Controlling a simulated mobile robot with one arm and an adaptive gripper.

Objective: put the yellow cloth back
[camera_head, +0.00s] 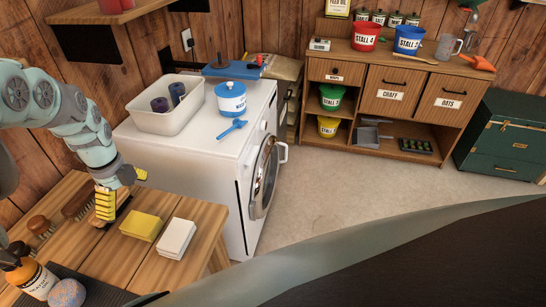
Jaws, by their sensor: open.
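The yellow cloth (142,225) lies as a flat folded block on the wooden bench (203,219) at the lower left. A similar white cloth (176,238) lies just right of it. My gripper (122,190) is open, at the end of my arm, above and behind the yellow cloth in the picture. Yellow shows on its fingers. It appears apart from the cloth and seems to hold nothing. Part of the bench behind my gripper is hidden.
Brushes (40,226), an orange bottle (29,274) and a speckled ball (67,293) are left on the bench. A white washing machine (216,159) stands beyond, bearing a pale bin (165,121) and a blue tub (230,98). Open floor (340,185) lies right.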

